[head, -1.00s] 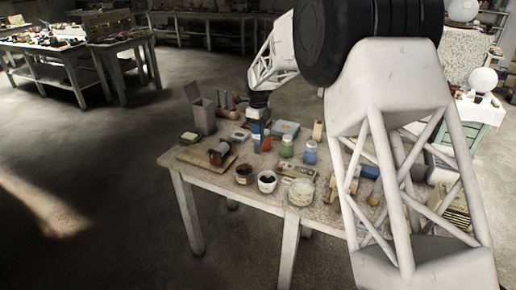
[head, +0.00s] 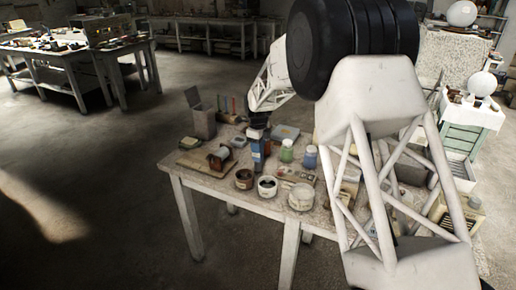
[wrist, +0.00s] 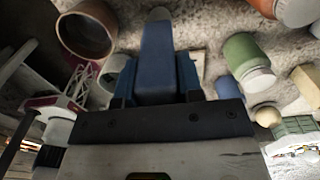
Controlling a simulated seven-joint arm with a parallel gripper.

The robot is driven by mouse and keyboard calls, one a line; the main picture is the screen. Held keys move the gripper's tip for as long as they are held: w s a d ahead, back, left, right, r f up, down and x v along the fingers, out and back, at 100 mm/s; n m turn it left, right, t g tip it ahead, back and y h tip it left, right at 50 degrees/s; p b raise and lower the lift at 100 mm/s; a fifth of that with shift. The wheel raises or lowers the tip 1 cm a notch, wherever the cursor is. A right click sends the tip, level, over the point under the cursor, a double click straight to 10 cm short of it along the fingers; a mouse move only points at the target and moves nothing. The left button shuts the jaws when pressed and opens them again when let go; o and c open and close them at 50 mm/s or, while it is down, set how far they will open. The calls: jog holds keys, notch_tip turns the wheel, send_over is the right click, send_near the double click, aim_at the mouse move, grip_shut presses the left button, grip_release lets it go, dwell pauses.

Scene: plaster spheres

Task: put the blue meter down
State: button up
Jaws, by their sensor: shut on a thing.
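The blue meter (head: 257,156) is upright in my gripper (head: 257,138) over the middle of the worktable (head: 215,187). In the wrist view the blue meter (wrist: 157,55) fills the space between the two dark blue fingers of my gripper (wrist: 156,82), which is shut on it. Its lower end comes down among the jars. I cannot tell whether it touches the tabletop.
A green jar (head: 287,151) and a blue jar (head: 310,157) stand right of the meter. A brown cup (head: 244,179), a white cup (head: 267,187) and a white tub (head: 301,197) stand in front. A grey box (head: 202,119) stands at the left.

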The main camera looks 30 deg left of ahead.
jog(key=shift+f, duration=0.5)
jog(key=o, duration=0.9)
jog(key=shift+f, duration=0.1)
jog(key=shift+r, duration=0.2)
notch_tip(320, 180, up, 12)
jog(key=shift+f, duration=0.1)
dwell(0.8)
